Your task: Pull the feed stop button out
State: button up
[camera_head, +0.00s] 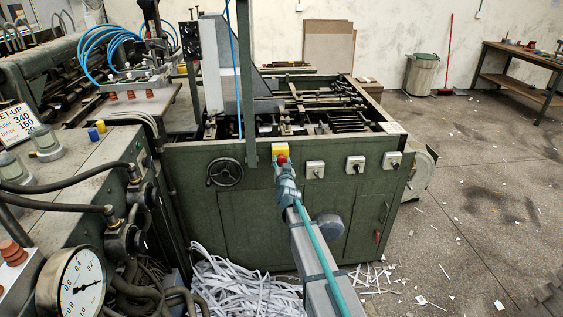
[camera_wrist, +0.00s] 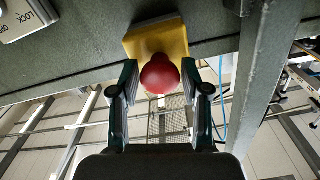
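The feed stop button is a red mushroom knob (camera_wrist: 160,75) on a yellow box (camera_wrist: 157,38) on the green machine front. In the head view the red knob (camera_head: 282,159) shows just beyond the end of my arm, under the yellow box (camera_head: 280,149). My gripper (camera_wrist: 160,82) is open, with one finger on each side of the knob. A small gap shows on each side, so the fingers seem not to touch it. In the head view my gripper (camera_head: 285,172) is small and partly hidden by my own wrist.
Grey switch boxes (camera_head: 315,169) sit right of the button, and a black handwheel (camera_head: 225,172) sits left. A green upright post (camera_head: 247,80) stands close beside the button. Paper strips (camera_head: 245,285) lie heaped on the floor below. A gauge (camera_head: 80,285) stands at front left.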

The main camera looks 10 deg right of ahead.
jog(key=shift+o, duration=1.1)
jog(key=shift+r, duration=0.1)
jog(key=s, duration=1.2)
jog(key=shift+a, duration=0.4)
